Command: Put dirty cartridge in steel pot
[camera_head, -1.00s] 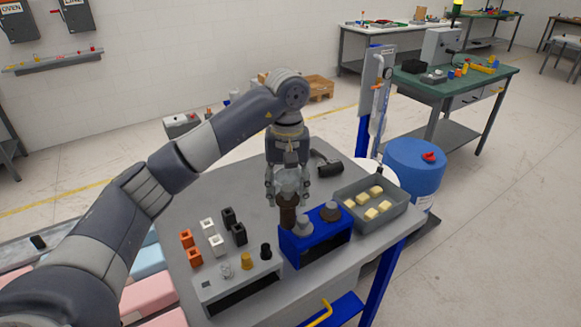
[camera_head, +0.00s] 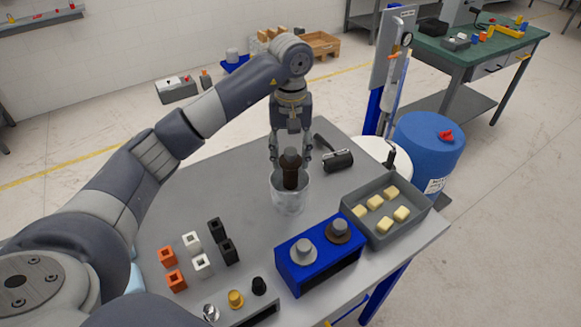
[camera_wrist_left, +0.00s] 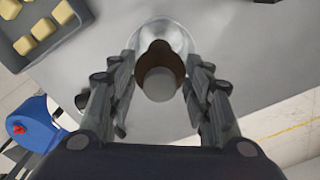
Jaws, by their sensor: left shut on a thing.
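My left gripper (camera_head: 290,158) points down, shut on the dark brown dirty cartridge (camera_head: 291,178). The steel pot (camera_head: 289,200), shiny and grey, stands on the table below it. In the head view the cartridge is upright and its lower end overlaps the pot's mouth; how deep it sits is hard to tell. In the left wrist view the cartridge (camera_wrist_left: 160,84), with its grey round top, is between the fingers (camera_wrist_left: 160,92). The pot (camera_wrist_left: 165,30) shows partly behind it. My right gripper is out of view.
A blue stand (camera_head: 318,262) with two round-topped parts is in front of the pot. A grey tray (camera_head: 412,221) of yellow foam pieces is to the right. A dark cylindrical tool (camera_head: 337,161) lies behind. Small orange, white and black blocks (camera_head: 203,265) stand at front left.

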